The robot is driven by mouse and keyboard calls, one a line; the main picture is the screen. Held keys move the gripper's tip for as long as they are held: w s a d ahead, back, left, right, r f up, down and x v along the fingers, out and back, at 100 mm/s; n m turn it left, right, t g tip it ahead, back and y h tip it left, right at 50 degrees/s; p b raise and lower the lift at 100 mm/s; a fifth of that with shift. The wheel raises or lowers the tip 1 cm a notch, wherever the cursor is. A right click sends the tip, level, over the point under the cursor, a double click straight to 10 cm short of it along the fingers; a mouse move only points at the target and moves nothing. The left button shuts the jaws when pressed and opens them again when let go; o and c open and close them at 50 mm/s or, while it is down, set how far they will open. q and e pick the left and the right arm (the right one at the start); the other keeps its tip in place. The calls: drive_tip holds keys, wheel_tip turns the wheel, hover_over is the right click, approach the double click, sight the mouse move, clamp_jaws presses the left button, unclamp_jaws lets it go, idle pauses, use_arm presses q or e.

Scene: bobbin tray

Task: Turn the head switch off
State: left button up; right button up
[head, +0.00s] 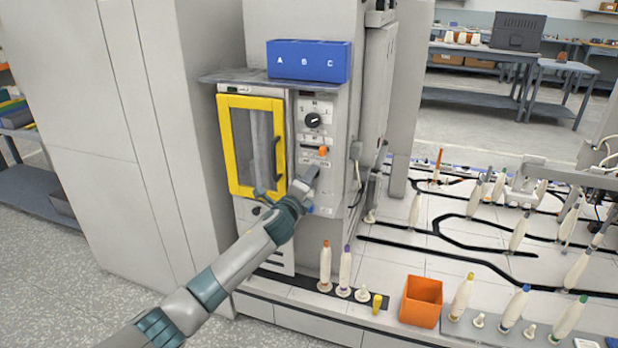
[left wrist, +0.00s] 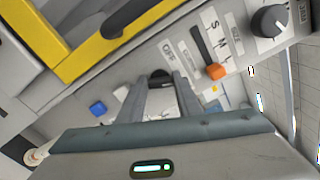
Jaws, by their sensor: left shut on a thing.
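The control panel (head: 338,130) is on the front of the grey machine, right of its yellow-framed door (head: 223,150). In the left wrist view, a dark switch knob (left wrist: 160,76), which I take for the head switch, is beside a label reading OFF. My left gripper (head: 312,177) reaches the lower part of the panel. In the left wrist view its two fingers (left wrist: 160,86) are shut on the knob, one on each side. The fingers cover part of the knob, so I cannot tell which way it points. My right gripper is not in view.
Above on the panel are an orange slider (left wrist: 216,71) marked S, M, L and a black round dial (head: 313,120). A blue button (left wrist: 98,108) is close by. A blue A-B-C bin (head: 308,62) stands above. An orange box (head: 421,301) and several bobbins are at right.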

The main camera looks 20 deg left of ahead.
use_arm(q)
drive_tip(key=shift+f+n+p, duration=0.15)
drive_tip(key=shift+n+p, duration=0.75)
drive_tip(key=shift+n, duration=2.3)
drive_tip(key=shift+f+n+p, duration=0.15)
drive_tip(key=shift+n+p, duration=0.7)
drive_tip(key=shift+n, duration=2.35)
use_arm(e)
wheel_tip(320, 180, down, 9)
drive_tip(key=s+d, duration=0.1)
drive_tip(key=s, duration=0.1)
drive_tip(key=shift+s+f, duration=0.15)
use_arm(q)
drive_tip(key=o, duration=1)
drive_tip(key=shift+o, duration=0.2)
drive_tip(key=shift+r, duration=0.1)
